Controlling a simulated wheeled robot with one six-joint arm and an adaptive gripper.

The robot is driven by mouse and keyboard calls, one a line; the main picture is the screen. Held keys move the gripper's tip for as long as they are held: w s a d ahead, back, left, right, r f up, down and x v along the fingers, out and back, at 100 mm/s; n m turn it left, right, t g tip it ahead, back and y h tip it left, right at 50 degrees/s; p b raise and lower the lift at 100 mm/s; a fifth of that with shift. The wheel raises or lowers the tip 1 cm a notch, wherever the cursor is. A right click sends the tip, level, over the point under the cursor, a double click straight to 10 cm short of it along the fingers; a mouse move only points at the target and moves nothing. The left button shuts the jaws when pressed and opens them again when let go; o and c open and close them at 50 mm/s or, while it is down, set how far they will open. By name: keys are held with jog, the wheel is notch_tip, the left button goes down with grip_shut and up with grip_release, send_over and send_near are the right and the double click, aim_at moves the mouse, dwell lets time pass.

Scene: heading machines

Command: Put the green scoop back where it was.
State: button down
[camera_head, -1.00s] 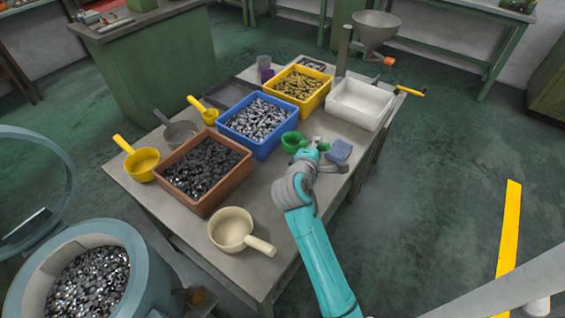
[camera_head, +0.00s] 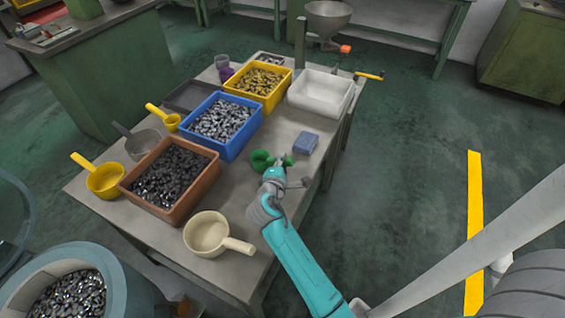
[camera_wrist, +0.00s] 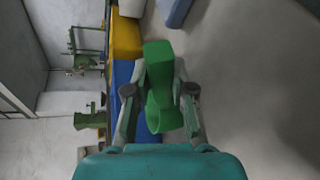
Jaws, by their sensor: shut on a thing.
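The green scoop (camera_head: 261,160) is at my gripper (camera_head: 276,166), just right of the blue bin (camera_head: 232,147) and over the table. In the wrist view the green scoop (camera_wrist: 160,75) sits between the two fingers of my gripper (camera_wrist: 158,92), which are shut on it. Its handle end points away from my wrist and its cup lies closer to me. The exact gap between scoop and tabletop cannot be told.
A small blue box (camera_head: 306,143) lies right of the scoop. A brown bin (camera_head: 196,197), yellow bin (camera_head: 287,80) and white tray (camera_head: 321,93) stand on the table (camera_head: 263,205). A cream scoop (camera_head: 207,233) lies in front. Yellow scoops (camera_head: 104,180) lie left.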

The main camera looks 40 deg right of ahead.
jog(key=c, duration=1)
grip_release()
jog(key=v, duration=1.2)
